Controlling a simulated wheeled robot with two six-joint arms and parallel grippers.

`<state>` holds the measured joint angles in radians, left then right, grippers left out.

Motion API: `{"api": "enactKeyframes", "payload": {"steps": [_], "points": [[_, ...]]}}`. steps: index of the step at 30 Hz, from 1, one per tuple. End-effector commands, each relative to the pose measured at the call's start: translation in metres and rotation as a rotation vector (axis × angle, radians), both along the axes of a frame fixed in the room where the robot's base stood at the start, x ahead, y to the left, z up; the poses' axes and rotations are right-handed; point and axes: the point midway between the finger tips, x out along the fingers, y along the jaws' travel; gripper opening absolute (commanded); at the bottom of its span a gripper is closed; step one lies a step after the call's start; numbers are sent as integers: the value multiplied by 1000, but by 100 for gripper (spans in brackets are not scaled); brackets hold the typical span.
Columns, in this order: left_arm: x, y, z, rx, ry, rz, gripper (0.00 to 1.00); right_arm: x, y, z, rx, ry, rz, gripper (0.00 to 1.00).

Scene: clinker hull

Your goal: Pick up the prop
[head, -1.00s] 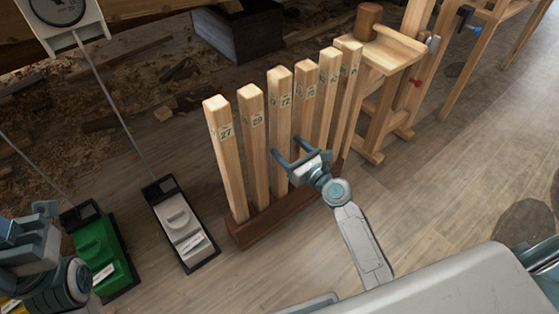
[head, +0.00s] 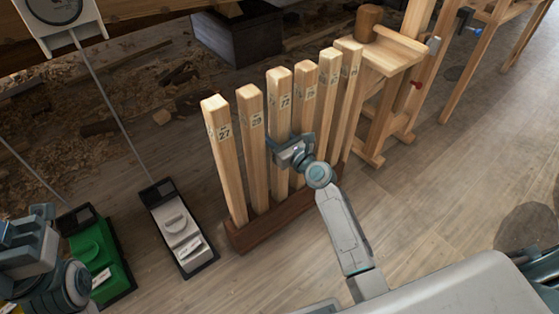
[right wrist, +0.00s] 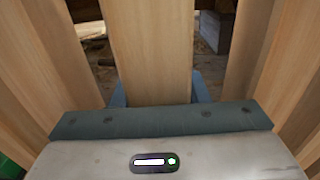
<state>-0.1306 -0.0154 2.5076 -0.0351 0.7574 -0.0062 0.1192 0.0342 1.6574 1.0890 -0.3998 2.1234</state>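Several pale wooden props stand upright in a row in a dark base. My right gripper (head: 291,142) is around the third prop from the left (head: 279,103), marked 72, below its number. In the right wrist view, this prop (right wrist: 152,50) fills the middle, with one blue finger close against each side; the fingers sit inward of the palm's ends. The gripper looks shut on it. The prop still stands in the row. My left gripper (head: 25,245) is at the far left edge, partly cut off; its fingers are unclear.
The dark base (head: 262,229) holds the props. Neighbouring props marked 27 (head: 224,155) and 29 (head: 252,150) stand close by. A wooden trestle (head: 392,62) with a mallet is behind right. Grey (head: 180,228) and green (head: 99,258) boxes lie left.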

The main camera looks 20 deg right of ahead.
Motion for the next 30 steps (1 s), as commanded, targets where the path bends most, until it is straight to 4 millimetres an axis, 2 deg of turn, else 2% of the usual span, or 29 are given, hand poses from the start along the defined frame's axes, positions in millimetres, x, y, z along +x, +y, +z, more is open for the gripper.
{"api": "enactKeyframes", "payload": {"steps": [1,6,20,26,30], "points": [[0,0,0,0,-2,0,36,0,0,0,0,0,0,31],[0,0,1,2,-6,0,36,0,0,0,0,0,0,0],[0,0,4,6,-7,-2,36,0,0,5,0,-3,0,0],[-1,0,14,10,-4,-7,36,0,0,22,0,-3,0,0],[-1,0,23,23,8,-17,36,0,0,42,0,-4,0,0]]}}
